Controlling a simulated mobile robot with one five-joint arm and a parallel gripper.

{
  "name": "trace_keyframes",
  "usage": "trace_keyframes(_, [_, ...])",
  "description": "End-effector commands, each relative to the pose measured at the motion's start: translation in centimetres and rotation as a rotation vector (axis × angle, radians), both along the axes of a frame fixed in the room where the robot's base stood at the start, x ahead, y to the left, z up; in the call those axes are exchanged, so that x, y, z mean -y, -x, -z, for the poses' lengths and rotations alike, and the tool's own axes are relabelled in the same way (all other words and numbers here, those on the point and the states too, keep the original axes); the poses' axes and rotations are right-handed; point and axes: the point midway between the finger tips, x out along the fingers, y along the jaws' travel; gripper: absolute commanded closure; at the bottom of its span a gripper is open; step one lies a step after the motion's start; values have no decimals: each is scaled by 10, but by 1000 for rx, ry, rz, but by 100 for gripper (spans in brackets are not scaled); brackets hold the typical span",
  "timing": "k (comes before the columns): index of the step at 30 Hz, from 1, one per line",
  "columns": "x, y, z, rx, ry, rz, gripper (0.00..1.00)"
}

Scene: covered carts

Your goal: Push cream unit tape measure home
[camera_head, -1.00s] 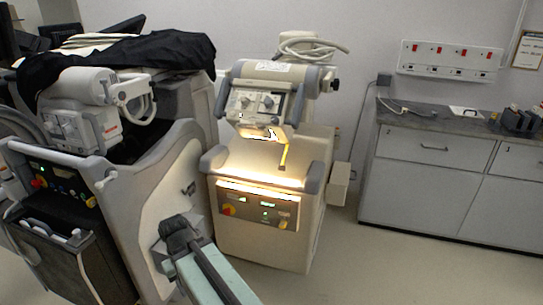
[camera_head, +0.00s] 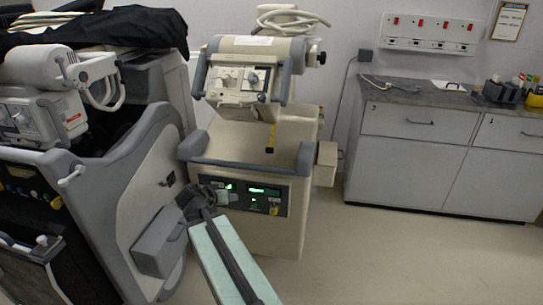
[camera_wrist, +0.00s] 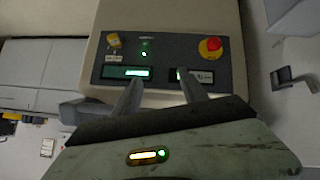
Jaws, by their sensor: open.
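The cream unit (camera_head: 262,190) stands at the centre of the head view, with a grey-trimmed head and a control panel low on its front. A short yellow tape strip (camera_head: 270,138), seemingly the tape measure, hangs below the unit's head. It is not visible in the wrist view. My gripper (camera_head: 203,192) is in front of the panel's left part, below and left of the tape. In the wrist view my gripper (camera_wrist: 160,80) has its two fingers apart with nothing between them, facing the panel (camera_wrist: 165,60). Whether they touch the panel is unclear.
A larger grey unit (camera_head: 150,190) with a black cover stands close on the left. A grey-topped counter (camera_head: 420,95) with white cupboards is at the right. The cream unit has a side box (camera_head: 326,165). The floor (camera_head: 390,255) at front right is clear.

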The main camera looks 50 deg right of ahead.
Motion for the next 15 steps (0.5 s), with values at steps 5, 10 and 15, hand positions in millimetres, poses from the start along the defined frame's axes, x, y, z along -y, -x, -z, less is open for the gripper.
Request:
trace_keyframes(5, [153, 10, -58, 435, 351, 111, 49])
trace_keyframes(10, [194, 15, -86, 588, 449, 43, 49])
trace_keyframes(15, [201, 15, -93, 617, 462, 17, 49])
